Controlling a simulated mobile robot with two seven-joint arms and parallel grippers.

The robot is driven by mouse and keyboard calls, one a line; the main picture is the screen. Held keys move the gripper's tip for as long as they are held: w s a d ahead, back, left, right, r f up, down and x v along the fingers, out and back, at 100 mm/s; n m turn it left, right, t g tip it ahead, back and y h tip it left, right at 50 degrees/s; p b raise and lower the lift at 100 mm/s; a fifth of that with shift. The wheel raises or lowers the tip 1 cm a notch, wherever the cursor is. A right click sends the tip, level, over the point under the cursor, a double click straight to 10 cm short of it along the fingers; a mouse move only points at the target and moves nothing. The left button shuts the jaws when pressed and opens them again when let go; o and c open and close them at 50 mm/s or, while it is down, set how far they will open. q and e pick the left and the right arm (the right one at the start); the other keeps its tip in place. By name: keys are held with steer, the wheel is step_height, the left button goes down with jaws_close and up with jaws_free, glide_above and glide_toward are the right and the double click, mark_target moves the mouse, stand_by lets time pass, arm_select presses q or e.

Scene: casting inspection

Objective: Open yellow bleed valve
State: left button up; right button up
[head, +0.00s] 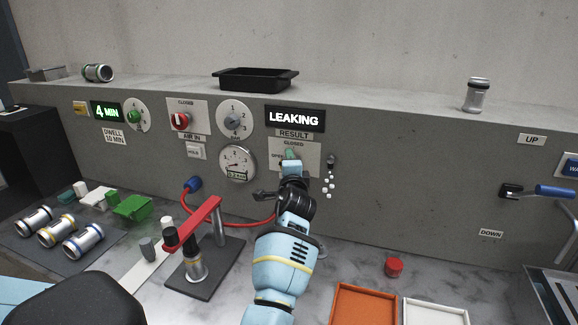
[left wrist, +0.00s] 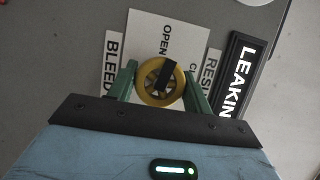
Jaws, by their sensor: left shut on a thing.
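The yellow bleed valve (left wrist: 145,94) is a round knob with a black bar across it, on a white plate marked OPEN and CLOSED in the left wrist view. The bar is slanted; I cannot tell which mark it points at. My left gripper (left wrist: 160,74) has its green fingers on both sides of the knob and is shut on it. In the head view my left gripper (head: 291,156) reaches the valve's plate (head: 308,148) under the RESULT label and hides the knob. My right gripper is not in view.
A lit sign (head: 294,119) reads LEAKING above the plate. White bubbles (head: 327,186) show beside a small port right of the valve. A red clamp (head: 200,222) on a dark base stands left of my arm. A red cap (head: 394,267) and an orange tray (head: 336,308) lie at right.

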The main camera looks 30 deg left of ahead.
arm_select(q)
steer(key=shift+f+n+g, duration=0.1)
steer(key=shift+n+g, duration=0.2)
steer(key=shift+n, duration=0.7)
steer(key=shift+h, duration=0.3)
steer(key=o, duration=1)
steer(key=shift+s, duration=0.1)
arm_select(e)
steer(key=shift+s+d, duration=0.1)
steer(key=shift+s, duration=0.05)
